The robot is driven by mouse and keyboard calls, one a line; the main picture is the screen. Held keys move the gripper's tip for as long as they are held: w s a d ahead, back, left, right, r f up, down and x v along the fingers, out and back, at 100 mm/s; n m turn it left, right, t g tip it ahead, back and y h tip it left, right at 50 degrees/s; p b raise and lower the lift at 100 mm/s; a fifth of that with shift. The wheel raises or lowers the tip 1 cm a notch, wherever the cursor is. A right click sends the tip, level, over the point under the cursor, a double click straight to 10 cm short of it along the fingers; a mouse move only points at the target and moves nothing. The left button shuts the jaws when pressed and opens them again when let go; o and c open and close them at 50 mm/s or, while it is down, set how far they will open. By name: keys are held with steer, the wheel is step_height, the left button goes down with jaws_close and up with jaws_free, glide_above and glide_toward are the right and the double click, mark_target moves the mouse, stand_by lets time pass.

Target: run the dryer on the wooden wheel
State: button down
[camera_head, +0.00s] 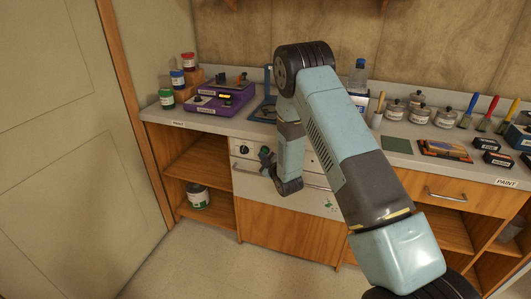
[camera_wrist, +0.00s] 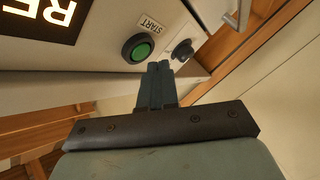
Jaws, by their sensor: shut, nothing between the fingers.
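The dryer (camera_head: 250,180) is a pale-fronted unit built in under the counter, with a control strip along its top. A bar handle runs across its front, which looks closed. In the wrist view its green START button (camera_wrist: 138,48) sits in a black ring, with a black knob (camera_wrist: 182,50) to the right. No wooden wheel is visible.
The counter holds a purple device (camera_head: 215,103), paint jars (camera_head: 178,78), lidded tins (camera_head: 446,117) and brushes (camera_head: 484,115). Open shelves left of the dryer hold a can (camera_head: 197,195). A drawer (camera_head: 450,192) is at right. Floor in front is clear.

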steer(key=shift+w, duration=0.15)
stand_by(0.6)
steer(key=shift+w+d+r, duration=0.1)
steer(key=shift+w+d, duration=0.05)
steer(key=shift+w, duration=0.1)
steer(key=shift+w+d, duration=0.15)
steer(key=shift+w, duration=0.3)
stand_by(0.9)
steer(key=shift+s, duration=0.1)
steer(key=shift+s+a, duration=0.25)
steer(key=shift+s, duration=0.5)
steer(key=shift+s+a, duration=0.1)
steer(key=s, duration=0.1)
steer(key=s+a, duration=0.1)
steer(key=s, duration=0.2)
steer(key=shift+s+a, duration=0.25)
steer(key=shift+a, duration=0.05)
stand_by(0.7)
